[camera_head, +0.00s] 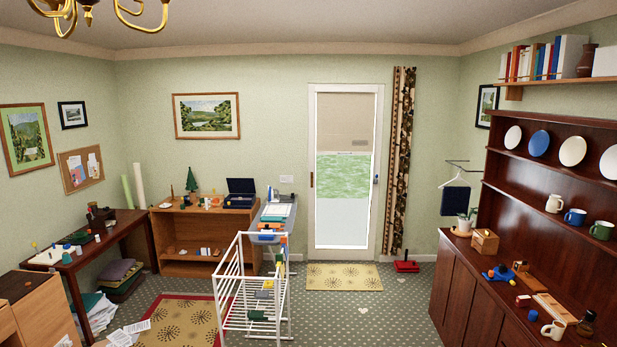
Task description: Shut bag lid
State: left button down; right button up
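I cannot pick out a clear bag at this distance. A small dark blue case (240,202) with its lid (241,185) raised stands on the right end of the low wooden shelf unit at the back wall; I cannot tell whether this is the bag. A dark blue flat item (454,201) hangs on the wall at the right, below a wall rack. Neither of my grippers shows in the head view.
A white wire drying rack (236,290) and an ironing board (277,211) stand in the middle. A dark desk (100,243) is at the left, a tall dresser (470,262) at the right. Loose papers lie at the lower left. Carpet is open right of the rack.

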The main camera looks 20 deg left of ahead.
aim_at(234, 185)
jog(key=z, duration=0.3)
jog(key=i, duration=1.65)
jog(key=u, duration=1)
jog(key=i, duration=5.95)
jog(key=u, duration=0.05)
